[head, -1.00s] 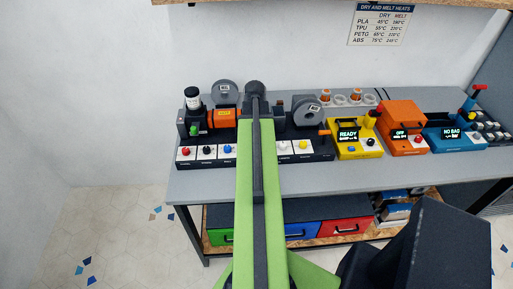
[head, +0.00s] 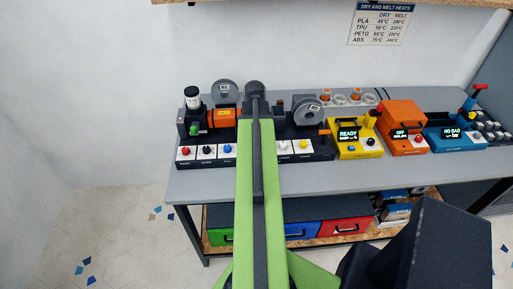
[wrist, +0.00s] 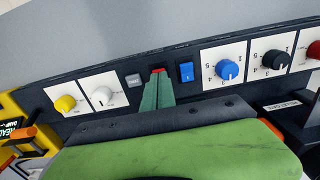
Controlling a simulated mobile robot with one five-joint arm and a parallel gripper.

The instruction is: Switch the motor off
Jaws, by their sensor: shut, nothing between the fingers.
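The dark control panel (wrist: 240,93) crosses the wrist view. My gripper (wrist: 158,76) is shut, its green fingers pointing at the panel between a blue rocker switch (wrist: 186,71) and a grey labelled button (wrist: 133,80). A small red patch (wrist: 158,71) shows at the fingertips; I cannot tell whether it is a switch behind them. Which control is the motor's, and whether the fingers touch the panel, I cannot tell. In the head view my arm covers the middle of the panel, hiding these controls.
A blue knob (wrist: 228,70), black knob (wrist: 275,61), white knob (wrist: 103,97) and yellow knob (wrist: 65,104) flank my gripper. Yellow (head: 357,141), orange (head: 403,126) and blue (head: 455,136) machines stand right of the panel. The bench's front strip (head: 210,184) is clear.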

